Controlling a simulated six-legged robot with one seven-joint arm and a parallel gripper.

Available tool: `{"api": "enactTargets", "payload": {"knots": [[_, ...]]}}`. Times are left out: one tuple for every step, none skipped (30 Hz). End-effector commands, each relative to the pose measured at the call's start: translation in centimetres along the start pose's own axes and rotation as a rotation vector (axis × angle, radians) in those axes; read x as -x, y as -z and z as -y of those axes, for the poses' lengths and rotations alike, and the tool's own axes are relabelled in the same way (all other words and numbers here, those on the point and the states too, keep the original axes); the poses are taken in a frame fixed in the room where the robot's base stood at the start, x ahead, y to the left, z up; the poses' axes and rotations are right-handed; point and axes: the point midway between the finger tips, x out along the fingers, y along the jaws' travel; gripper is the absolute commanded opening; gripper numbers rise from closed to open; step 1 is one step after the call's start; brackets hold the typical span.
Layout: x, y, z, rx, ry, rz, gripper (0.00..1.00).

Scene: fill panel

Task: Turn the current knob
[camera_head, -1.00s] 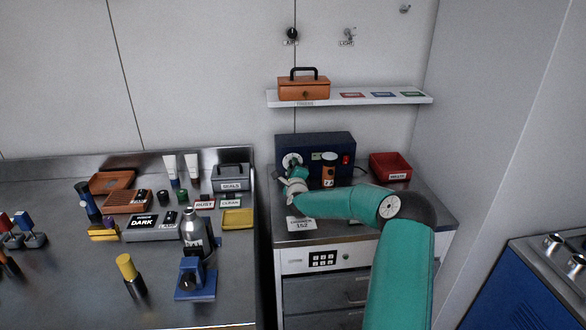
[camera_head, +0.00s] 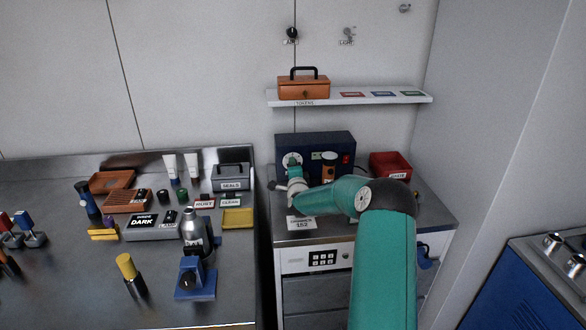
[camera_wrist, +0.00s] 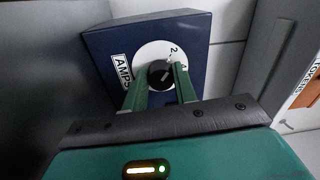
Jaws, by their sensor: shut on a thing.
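The current knob (camera_wrist: 158,75) is small and dark, with a light pointer mark. It sits on a white dial (camera_wrist: 170,56) marked 2 and 4, next to an AMPS label, on a dark blue box (camera_head: 325,147). My gripper (camera_wrist: 160,70) has one green finger on each side of the knob and is shut on it. The pointer slants toward the upper right in the wrist view. In the head view my gripper (camera_head: 293,172) is at the box's left side, just below the dial (camera_head: 291,160); the knob itself is hard to make out there.
An orange-and-black cylinder (camera_head: 329,166) stands close to my forearm, in front of the box. A red bin (camera_head: 390,166) is to its right. A card marked 152 (camera_head: 301,223) lies near the cabinet's front. A shelf (camera_head: 350,97) with an orange toolbox (camera_head: 303,88) hangs above.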

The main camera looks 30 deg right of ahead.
Motion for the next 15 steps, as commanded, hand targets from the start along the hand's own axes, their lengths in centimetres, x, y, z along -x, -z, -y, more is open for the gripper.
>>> {"api": "enactTargets", "payload": {"knots": [[-0.05,0.08,0.16,0.003,0.003,-0.001,0.05],[-0.05,0.07,0.16,0.003,0.003,-0.001,0.05],[-0.05,0.08,0.16,0.003,0.003,-0.001,0.05],[-0.05,0.08,0.16,0.003,0.003,-0.001,0.05],[-0.05,0.08,0.16,0.003,0.003,-0.001,0.05],[-0.05,0.08,0.16,0.003,0.003,-0.001,0.05],[-0.05,0.07,0.16,0.003,0.003,-0.001,0.05],[-0.05,0.08,0.16,0.003,0.003,-0.001,0.05],[-0.05,0.08,0.16,0.003,0.003,-0.001,0.05],[-0.05,0.08,0.16,0.003,0.003,-0.001,0.34],[-0.05,0.08,0.16,0.002,0.003,-0.001,0.40],[-0.05,0.07,0.14,0.002,0.003,-0.001,0.47],[-0.04,0.07,0.13,0.002,0.003,-0.001,0.50],[-0.04,0.06,0.11,0.002,0.002,-0.001,0.50],[-0.03,0.05,0.09,0.002,0.002,-0.001,0.50]]}}
